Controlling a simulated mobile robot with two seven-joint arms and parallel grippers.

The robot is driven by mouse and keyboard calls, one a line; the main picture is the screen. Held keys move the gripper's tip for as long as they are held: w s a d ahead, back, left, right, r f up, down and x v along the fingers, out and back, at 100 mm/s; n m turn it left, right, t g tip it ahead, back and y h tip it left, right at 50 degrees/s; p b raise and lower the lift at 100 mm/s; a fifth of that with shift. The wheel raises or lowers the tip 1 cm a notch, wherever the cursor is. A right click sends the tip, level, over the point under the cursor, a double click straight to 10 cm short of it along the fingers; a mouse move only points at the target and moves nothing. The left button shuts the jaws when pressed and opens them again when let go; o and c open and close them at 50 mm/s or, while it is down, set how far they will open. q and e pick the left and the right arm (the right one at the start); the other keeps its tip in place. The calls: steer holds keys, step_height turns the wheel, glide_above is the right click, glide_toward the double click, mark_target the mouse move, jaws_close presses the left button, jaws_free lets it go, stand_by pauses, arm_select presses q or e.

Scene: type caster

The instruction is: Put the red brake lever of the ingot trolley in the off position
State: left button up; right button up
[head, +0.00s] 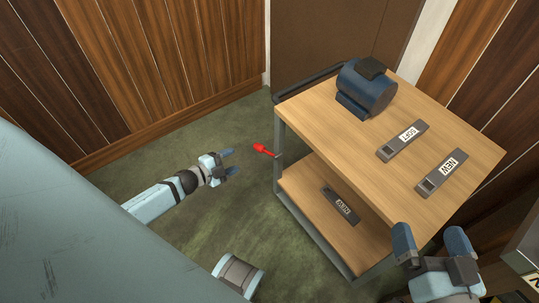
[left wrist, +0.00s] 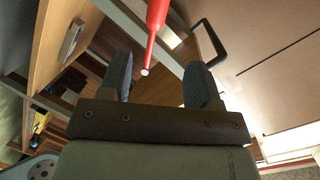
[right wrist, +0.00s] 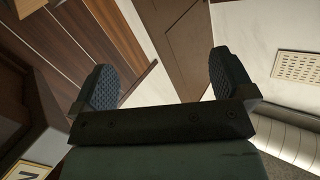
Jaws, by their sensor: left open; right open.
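The red brake lever (head: 265,150) sticks out from the left side of the ingot trolley (head: 310,122), beside its frame post, toward my left gripper. My left gripper (head: 231,162) is open and empty, a short way left of the lever's tip. In the left wrist view the lever (left wrist: 154,28) comes down from the top between the fingers of my left gripper (left wrist: 160,78), apart from both. My right gripper (head: 431,242) is open and empty by the trolley's near right edge. In the right wrist view it (right wrist: 162,85) holds nothing.
On the trolley's wooden top stand a dark blue machine (head: 366,90) and two labelled grey ingots (head: 403,140) (head: 441,174). Another ingot (head: 341,206) lies on the lower shelf. Green floor (head: 190,215) left of the trolley is clear. Wood-panelled walls (head: 160,70) stand behind.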

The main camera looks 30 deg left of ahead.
mark_target(256, 149)
arm_select(q)
steer(key=shift+m, duration=0.3)
steer(key=b+x, duration=0.1)
steer(key=x, duration=0.3)
steer(key=b+x, duration=0.2)
steer(key=x, duration=0.3)
steer(key=f+b+x, duration=0.1)
steer(key=b+x, duration=0.1)
steer(key=x, duration=0.2)
steer(key=shift+w+a+f, duration=0.2)
steer(key=shift+w+a, duration=0.05)
steer(key=shift+w, duration=0.1)
steer(key=shift+w+d, duration=0.15)
steer(key=shift+w, duration=0.25)
arm_select(e)
steer(key=w+n, duration=0.1)
steer(key=w+d+f+n, duration=0.1)
steer(key=shift+w+f+n+t+y, duration=0.1)
steer(key=shift+f+n+t+y, duration=0.2)
steer(key=shift+n+t+y, duration=0.1)
arm_select(q)
jaws_close()
